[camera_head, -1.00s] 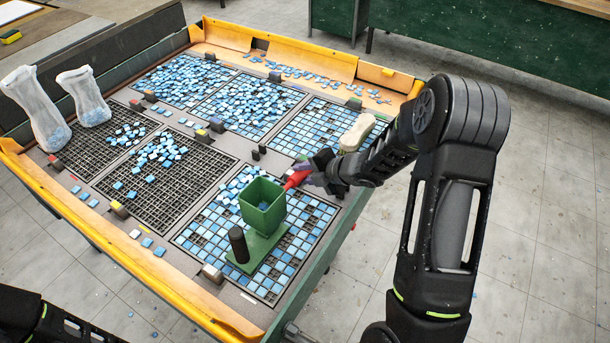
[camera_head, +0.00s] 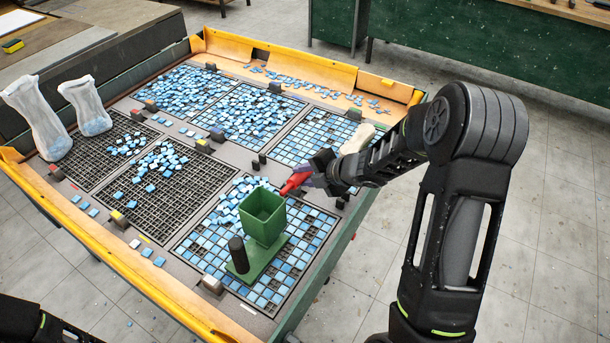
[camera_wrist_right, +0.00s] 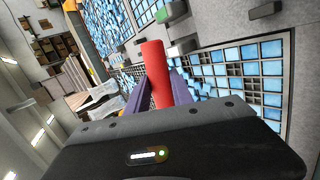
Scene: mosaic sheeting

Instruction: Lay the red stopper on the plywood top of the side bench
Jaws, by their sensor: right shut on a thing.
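The red stopper (camera_head: 295,182) is held in my right gripper (camera_head: 308,176), above the right part of the mosaic table, just behind and right of the green box. In the right wrist view the red stopper (camera_wrist_right: 155,72) stands out between the purple fingers (camera_wrist_right: 156,92), which are shut on it. A bench with a brown wooden top (camera_head: 50,44) stands at the upper left. Another wooden top (camera_head: 566,10) on a green bench is at the upper right. I cannot tell which is the side bench. Only part of my left arm shows at the lower left; its gripper is out of view.
The mosaic table (camera_head: 160,291) has a raised yellow rim and grids of blue tiles. The open green box (camera_head: 262,216) stands near the right gripper. Two whitish bags (camera_head: 85,106) stand at the left. A yellow-green sponge (camera_head: 12,46) lies on the left bench.

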